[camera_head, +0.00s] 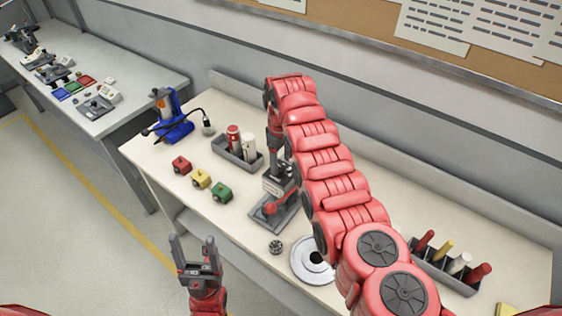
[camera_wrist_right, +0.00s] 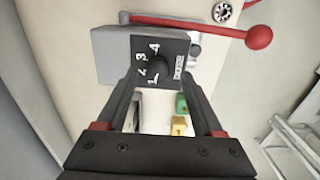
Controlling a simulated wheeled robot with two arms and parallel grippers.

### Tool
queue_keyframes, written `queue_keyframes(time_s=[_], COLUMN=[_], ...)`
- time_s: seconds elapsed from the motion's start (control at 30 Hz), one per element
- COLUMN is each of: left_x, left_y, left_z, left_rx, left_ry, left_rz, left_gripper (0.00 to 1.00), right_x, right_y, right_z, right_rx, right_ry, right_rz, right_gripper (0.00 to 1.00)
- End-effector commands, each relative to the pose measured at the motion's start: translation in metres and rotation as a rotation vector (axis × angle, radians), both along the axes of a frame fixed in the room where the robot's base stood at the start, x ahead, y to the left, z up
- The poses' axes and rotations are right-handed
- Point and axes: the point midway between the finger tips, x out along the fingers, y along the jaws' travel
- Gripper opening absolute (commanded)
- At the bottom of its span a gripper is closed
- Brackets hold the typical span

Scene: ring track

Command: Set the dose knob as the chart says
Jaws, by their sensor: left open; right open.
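A grey dispenser (camera_head: 279,180) with a red ball lever stands on the table; my right arm partly hides it in the head view. In the right wrist view the dispenser (camera_wrist_right: 112,55) has a dark face with the digits 1, 2, 3 and 4 around a black dose knob (camera_wrist_right: 159,66). My left gripper (camera_head: 194,244) is open and empty in front of the table edge. Papers (camera_head: 436,22) hang on the board, their text unreadable.
Red, yellow and green blocks (camera_head: 201,178) lie left of the dispenser. A grey tray (camera_head: 233,153) holds a red and a white bottle. A round silver plate (camera_head: 312,263) lies front right. A rack (camera_head: 447,275) of coloured handles stands at the right. The red ball lever (camera_wrist_right: 258,37) crosses above the dispenser face.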

Motion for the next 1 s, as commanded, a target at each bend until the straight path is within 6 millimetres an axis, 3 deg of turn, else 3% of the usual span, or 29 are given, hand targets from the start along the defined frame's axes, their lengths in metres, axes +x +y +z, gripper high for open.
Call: queue_keyframes(time_s=[0.2, 0.53, 0.9, 1.0], left_x=[0.0, 0.0, 0.0, 0.0], left_y=[0.0, 0.0, 0.0, 0.0], left_z=[0.005, 0.005, 0.005, 0.005], left_rx=[0.0, 0.0, 0.0, 0.0], left_ry=[0.001, 0.001, 0.001, 0.001], left_rz=[0.0, 0.0, 0.0, 0.0], left_gripper=[0.66, 0.66, 0.66, 0.66], right_x=[0.0, 0.001, 0.001, 0.001], right_y=[0.0, 0.0, 0.0, 0.0], right_z=[-0.02, -0.024, -0.024, -0.024], right_rx=[0.0, 0.002, 0.001, 0.001], right_ry=[0.0, -0.004, -0.003, -0.003], right_rz=[0.0, 0.0, -0.001, -0.001], right_gripper=[0.69, 0.69, 0.02, 0.0])
